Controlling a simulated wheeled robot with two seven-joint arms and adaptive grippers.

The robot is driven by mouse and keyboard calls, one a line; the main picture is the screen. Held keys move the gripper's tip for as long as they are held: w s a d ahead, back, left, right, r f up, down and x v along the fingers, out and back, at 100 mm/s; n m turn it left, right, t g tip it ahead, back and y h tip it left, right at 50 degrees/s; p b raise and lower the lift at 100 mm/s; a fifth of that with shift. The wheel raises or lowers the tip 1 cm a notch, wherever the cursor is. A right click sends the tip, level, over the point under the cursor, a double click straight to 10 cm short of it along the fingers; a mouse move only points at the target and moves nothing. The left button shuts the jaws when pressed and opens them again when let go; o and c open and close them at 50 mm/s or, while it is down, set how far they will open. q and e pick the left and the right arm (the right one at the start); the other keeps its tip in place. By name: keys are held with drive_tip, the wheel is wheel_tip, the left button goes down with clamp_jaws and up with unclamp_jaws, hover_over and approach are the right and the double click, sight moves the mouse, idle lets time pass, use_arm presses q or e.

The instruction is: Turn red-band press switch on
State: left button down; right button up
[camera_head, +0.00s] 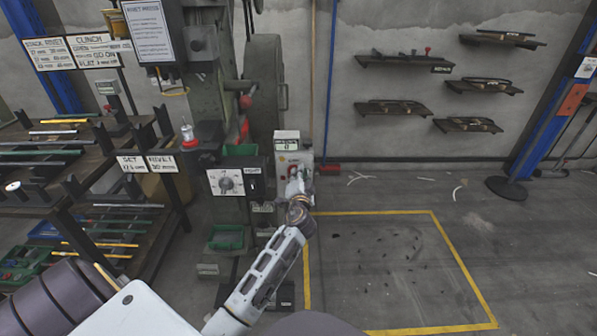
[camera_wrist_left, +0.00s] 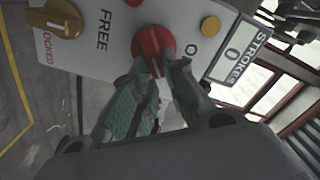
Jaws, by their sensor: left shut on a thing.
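A light grey control box (camera_head: 287,144) stands beside the rivet press (camera_head: 205,80) in the head view. In the left wrist view its panel (camera_wrist_left: 120,50) carries a round red switch knob (camera_wrist_left: 152,42). My left gripper (camera_wrist_left: 163,66) is shut on this red knob, one finger on each side. In the head view my left gripper (camera_head: 297,186) is at the box front and hides part of it. The knob's exact setting is hard to read because the fingers cover part of it. My right gripper is in neither view.
The panel also has a yellow knob (camera_wrist_left: 64,18) by the words FREE and LOCKED, a small yellow button (camera_wrist_left: 210,26) and a STROKES display (camera_wrist_left: 234,52) reading 0. A dial panel (camera_head: 227,181) is left of my gripper. The yellow-outlined floor (camera_head: 390,265) at right is mostly clear.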

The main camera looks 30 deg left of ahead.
use_arm(q)
drive_tip(key=shift+w+d+f+m+p, duration=0.1)
drive_tip(key=shift+f+m+p, duration=0.3)
drive_tip(key=shift+m, duration=0.85)
drive_tip(key=shift+d+f+m+p, duration=0.1)
drive_tip(key=shift+m+p, duration=0.6)
drive_tip(key=shift+m, duration=0.5)
drive_tip(key=shift+w+d+f+m+p, duration=0.15)
drive_tip(key=shift+m+p, duration=0.4)
drive_tip(key=shift+m, duration=0.7)
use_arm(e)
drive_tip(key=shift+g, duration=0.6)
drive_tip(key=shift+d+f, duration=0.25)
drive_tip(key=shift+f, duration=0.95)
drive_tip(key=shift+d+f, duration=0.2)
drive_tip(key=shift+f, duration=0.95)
use_arm(q)
drive_tip(key=shift+s+a+f, duration=0.1)
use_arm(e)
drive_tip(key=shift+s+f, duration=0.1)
use_arm(q)
drive_tip(key=c, duration=1.4)
unclamp_jaws()
drive_tip(key=shift+c, duration=0.2)
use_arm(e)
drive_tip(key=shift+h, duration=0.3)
use_arm(q)
drive_tip(key=shift+s, duration=0.15)
